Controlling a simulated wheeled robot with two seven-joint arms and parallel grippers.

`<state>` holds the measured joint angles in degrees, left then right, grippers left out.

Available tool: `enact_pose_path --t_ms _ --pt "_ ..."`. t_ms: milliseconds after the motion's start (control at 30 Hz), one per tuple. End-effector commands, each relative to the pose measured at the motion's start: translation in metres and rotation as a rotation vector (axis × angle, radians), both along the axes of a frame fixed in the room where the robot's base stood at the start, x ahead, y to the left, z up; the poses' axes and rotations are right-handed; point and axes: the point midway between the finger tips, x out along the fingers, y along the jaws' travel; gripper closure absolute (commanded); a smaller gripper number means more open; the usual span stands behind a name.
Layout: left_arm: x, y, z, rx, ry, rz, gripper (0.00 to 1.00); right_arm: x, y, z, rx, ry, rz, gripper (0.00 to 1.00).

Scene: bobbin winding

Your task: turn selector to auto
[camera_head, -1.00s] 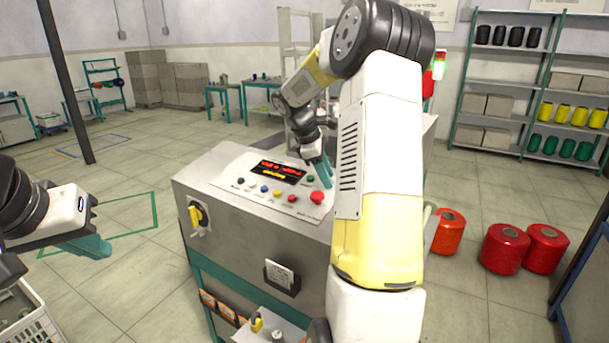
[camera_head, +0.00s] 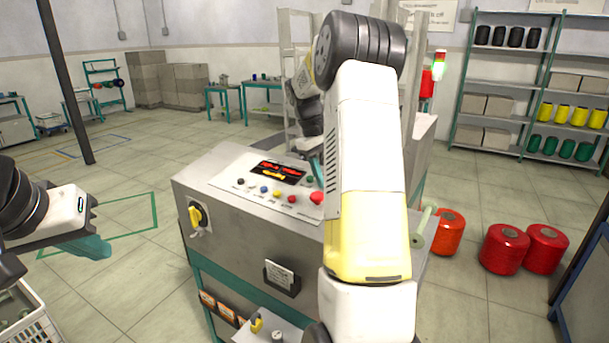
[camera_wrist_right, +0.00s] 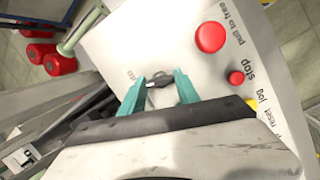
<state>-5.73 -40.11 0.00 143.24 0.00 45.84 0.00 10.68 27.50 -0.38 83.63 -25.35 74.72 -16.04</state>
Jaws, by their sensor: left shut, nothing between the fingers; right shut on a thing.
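The selector is a small dark knob (camera_wrist_right: 160,79) on the pale control panel (camera_wrist_right: 190,30) in the right wrist view. My right gripper (camera_wrist_right: 159,86) has its two teal fingers on either side of the knob and is shut on it. In the head view my right arm hides the knob, and only a bit of the teal fingers (camera_head: 317,168) shows. My left gripper (camera_head: 95,247) is shut and empty at the left, well away from the machine.
The panel carries a red and yellow lit display (camera_head: 278,172), several coloured buttons and a red mushroom button (camera_head: 317,198). A yellow rotary switch (camera_head: 197,215) is on the machine's front. Red spools (camera_head: 505,248) stand on the floor at right. A white crate (camera_head: 35,320) is at lower left.

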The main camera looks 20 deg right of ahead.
Motion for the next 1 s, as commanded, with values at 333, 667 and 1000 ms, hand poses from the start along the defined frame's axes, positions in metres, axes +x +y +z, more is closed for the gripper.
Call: enact_pose_path --t_ms 333,667,1000 --pt "0.0 0.0 0.0 0.0 0.0 0.0 1.0 0.0009 -0.0005 0.0011 0.019 -0.031 -0.153 1.0" --pt "0.0 0.0 0.0 0.0 0.0 0.0 1.0 0.0009 -0.0006 0.0011 0.023 -0.037 -0.186 1.0" --pt "0.0 0.0 0.0 0.0 0.0 0.0 1.0 0.0009 -0.0006 0.0011 0.024 -0.037 -0.185 0.46"
